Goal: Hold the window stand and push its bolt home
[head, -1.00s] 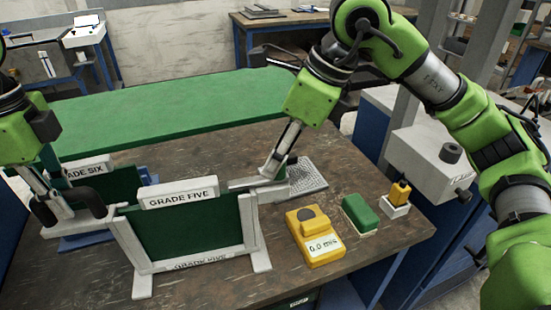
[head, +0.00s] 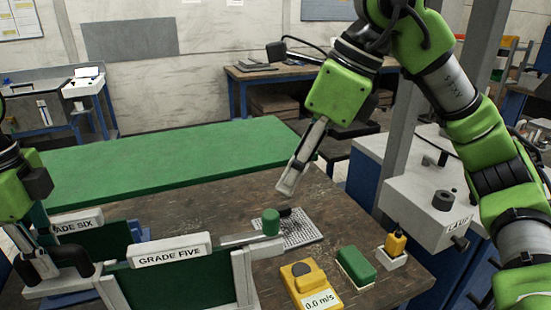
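The window stand (head: 244,275) is a white frame with a dark green panel and a "GRADE FIVE" plate on top. Its bolt (head: 243,240) is a grey rod at the upper right corner, with an upright green knob (head: 271,222) at its outer end. I cannot tell how deep the bolt sits. My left gripper (head: 44,264) is at a black handle (head: 76,255) on the stand's left side and looks closed around it; its fingertips are partly hidden. My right gripper (head: 285,188) is above and behind the knob, apart from it, with its fingers together and empty.
A "GRADE SIX" stand (head: 76,224) is behind on the left. A grey textured mat (head: 303,230) lies behind the bolt. A yellow meter (head: 303,283), a green block (head: 355,265) and a yellow-topped item (head: 395,243) stand to the right. A green bench (head: 170,165) is behind.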

